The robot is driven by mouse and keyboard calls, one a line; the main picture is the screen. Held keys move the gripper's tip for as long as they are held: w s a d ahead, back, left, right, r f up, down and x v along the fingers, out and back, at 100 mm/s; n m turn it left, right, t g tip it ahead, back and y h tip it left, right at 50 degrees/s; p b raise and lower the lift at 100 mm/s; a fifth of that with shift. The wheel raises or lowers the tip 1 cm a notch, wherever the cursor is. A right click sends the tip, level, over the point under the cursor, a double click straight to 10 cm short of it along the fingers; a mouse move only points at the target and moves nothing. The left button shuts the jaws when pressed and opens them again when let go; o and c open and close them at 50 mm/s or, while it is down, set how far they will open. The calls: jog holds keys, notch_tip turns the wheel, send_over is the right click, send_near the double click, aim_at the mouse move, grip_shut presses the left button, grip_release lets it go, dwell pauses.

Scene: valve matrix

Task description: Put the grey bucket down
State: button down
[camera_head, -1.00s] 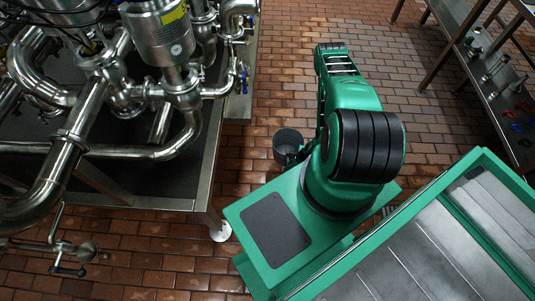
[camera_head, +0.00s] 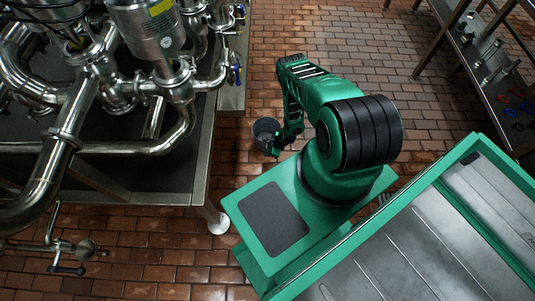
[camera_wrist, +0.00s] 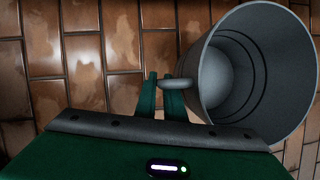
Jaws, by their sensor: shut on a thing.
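The grey bucket (camera_head: 266,130) is at the left of my arm in the head view, over the brick floor, with its open top showing. In the wrist view the bucket (camera_wrist: 268,60) is at the right, its mouth towards the camera and its inside looking empty. My gripper (camera_wrist: 172,88) has its green fingers shut on the bucket's small side handle (camera_wrist: 176,83). In the head view my gripper (camera_head: 273,149) is small and partly hidden beside the bucket. I cannot tell how high the bucket's base is above the floor.
A metal table (camera_head: 207,165) with steel pipes and valves (camera_head: 160,85) stands at the left, close to the bucket. A shelf rack (camera_head: 480,70) with small parts is at the upper right. The brick floor (camera_head: 330,25) between them is open.

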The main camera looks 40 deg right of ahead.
jog(key=shift+f, duration=0.55)
jog(key=c, duration=1.8)
grip_release()
jog(key=shift+c, duration=0.2)
jog(key=shift+r, duration=0.1)
